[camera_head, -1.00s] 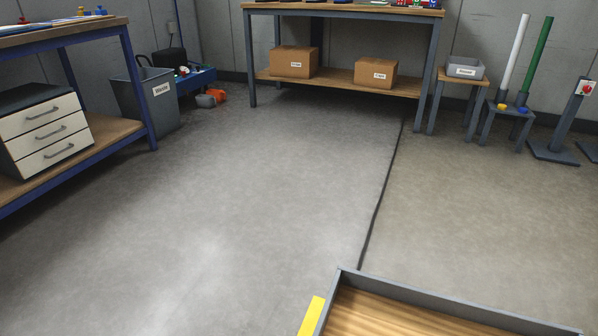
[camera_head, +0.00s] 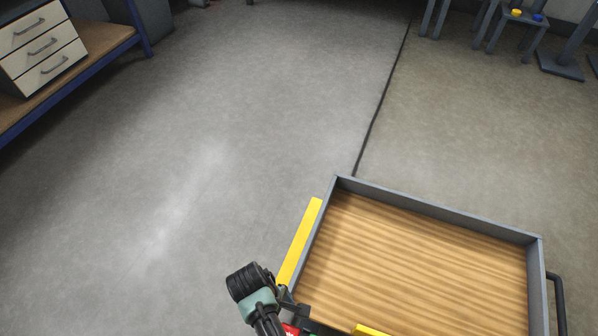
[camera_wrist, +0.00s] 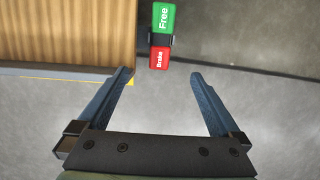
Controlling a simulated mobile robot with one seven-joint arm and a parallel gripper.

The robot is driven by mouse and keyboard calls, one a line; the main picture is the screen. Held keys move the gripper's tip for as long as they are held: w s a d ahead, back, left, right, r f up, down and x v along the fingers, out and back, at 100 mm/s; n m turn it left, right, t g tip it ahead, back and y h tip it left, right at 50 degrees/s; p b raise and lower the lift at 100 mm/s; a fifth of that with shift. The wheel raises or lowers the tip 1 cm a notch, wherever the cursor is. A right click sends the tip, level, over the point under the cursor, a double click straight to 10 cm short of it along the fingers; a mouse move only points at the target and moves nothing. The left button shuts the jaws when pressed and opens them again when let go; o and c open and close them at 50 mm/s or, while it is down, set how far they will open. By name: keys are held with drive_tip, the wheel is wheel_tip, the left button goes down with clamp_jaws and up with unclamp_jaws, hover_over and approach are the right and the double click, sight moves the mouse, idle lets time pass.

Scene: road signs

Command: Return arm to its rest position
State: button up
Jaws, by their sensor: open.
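My gripper (camera_wrist: 162,76) shows in the wrist view with its two blue-grey fingers spread wide. It is open, and nothing is between the fingers. Part of my arm, black and teal, shows at the bottom of the head view, beside the left corner of a wood-floored tray. How far the arm is folded cannot be told.
The tray has a grey rim (camera_head: 440,208), yellow strips and a dark handle (camera_head: 557,300). A green "Free" and red "Brake" piece (camera_wrist: 162,38) lies beyond the fingertips. A drawer cabinet (camera_head: 42,45) stands left. Open floor (camera_head: 220,150) lies between.

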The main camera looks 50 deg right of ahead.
drive_tip(key=shift+w+r, duration=0.1)
drive_tip(key=shift+r, duration=0.5)
